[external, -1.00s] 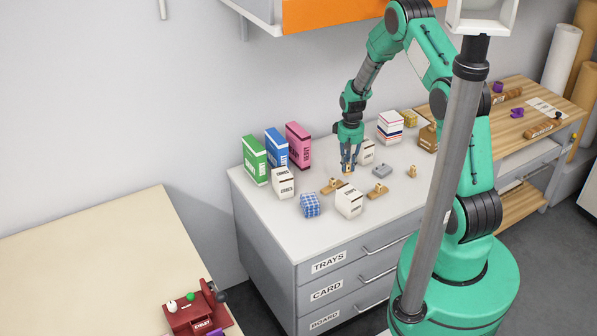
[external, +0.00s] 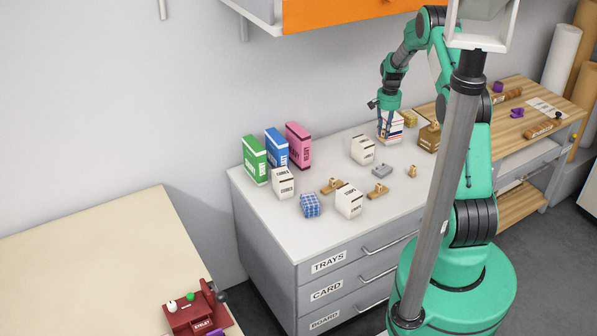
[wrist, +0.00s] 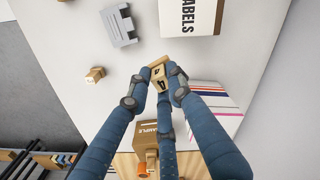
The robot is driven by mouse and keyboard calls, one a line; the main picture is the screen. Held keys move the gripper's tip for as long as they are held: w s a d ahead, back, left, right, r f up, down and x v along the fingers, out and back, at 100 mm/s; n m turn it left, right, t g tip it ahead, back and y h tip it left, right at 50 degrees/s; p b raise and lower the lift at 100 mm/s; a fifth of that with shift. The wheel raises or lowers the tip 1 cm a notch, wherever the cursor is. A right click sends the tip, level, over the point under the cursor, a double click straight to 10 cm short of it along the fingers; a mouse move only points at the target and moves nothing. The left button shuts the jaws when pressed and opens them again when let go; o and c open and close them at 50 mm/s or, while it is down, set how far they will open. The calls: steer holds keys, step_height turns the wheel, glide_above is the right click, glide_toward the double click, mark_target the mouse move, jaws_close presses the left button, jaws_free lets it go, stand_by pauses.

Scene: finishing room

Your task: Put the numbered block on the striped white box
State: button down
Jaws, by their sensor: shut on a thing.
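The numbered block (wrist: 159,74) is pale wood with a dark 4 on it. My gripper (wrist: 157,82) is shut on it in the wrist view. The striped white box (wrist: 225,97), with pink, orange and blue stripes, lies just right of the block there, partly hidden by a finger. In the external view my gripper (external: 384,131) hangs pointing down in front of the striped white box (external: 396,131) and covers part of it. The block is hardly discernible there. I cannot tell whether it touches the box.
A white labels box (external: 362,150), a grey item (external: 381,170) and a small wooden piece (external: 412,171) stand nearby on the cabinet top. A brown sample box (external: 428,139) is right of the striped box. Bare top lies around the grey item.

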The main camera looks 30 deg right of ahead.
steer(key=w+d+r+m, duration=0.1)
steer(key=w+d+r, duration=0.1)
steer(key=w+d, duration=0.1)
steer(key=w+d+r+m+b, duration=0.1)
steer(key=w+d+r+m, duration=0.1)
steer(key=w+d, duration=0.1)
steer(key=w+d+r+m+b, duration=0.1)
steer(key=w+d+r+m, duration=0.1)
steer(key=w+d+r, duration=0.1)
steer(key=shift+w, duration=0.3)
steer(key=shift+w+d+r+m, duration=0.25)
steer(key=shift+d+r+m, duration=0.05)
steer(key=shift+r, duration=0.05)
steer(key=shift+f+b, duration=0.4)
steer(key=shift+f, duration=2.1)
steer(key=shift+f, duration=0.15)
steer(key=c, duration=1.6)
jaws_free()
steer(key=shift+o, duration=0.2)
